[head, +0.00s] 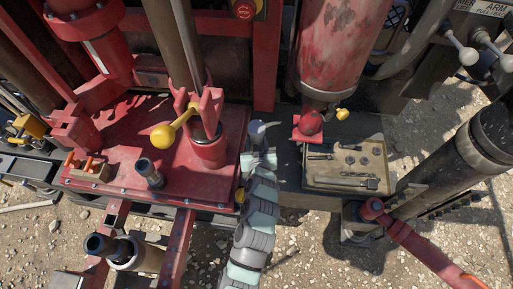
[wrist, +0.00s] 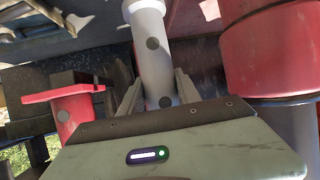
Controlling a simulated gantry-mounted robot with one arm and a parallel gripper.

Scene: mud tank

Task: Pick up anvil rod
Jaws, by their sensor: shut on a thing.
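My gripper (wrist: 157,88) shows in the wrist view with a finger on each side of a pale grey rod (wrist: 154,50). It is shut on this rod, which I take to be the anvil rod. The rod has a smooth round body with dark round spots and a wider pale collar at its far end. Its near end is hidden behind my gripper's body. In the head view my arm reaches up beside the right edge of the red deck (head: 110,140); the rod cannot be made out clearly there.
A red clamp with a yellow ball handle (head: 163,136) stands on the deck, near a short dark cylinder (head: 150,173). A tool tray (head: 318,178) lies to the right of my arm. In the wrist view a red cylinder (wrist: 272,55) is close on the right and a red flange (wrist: 64,94) on the left.

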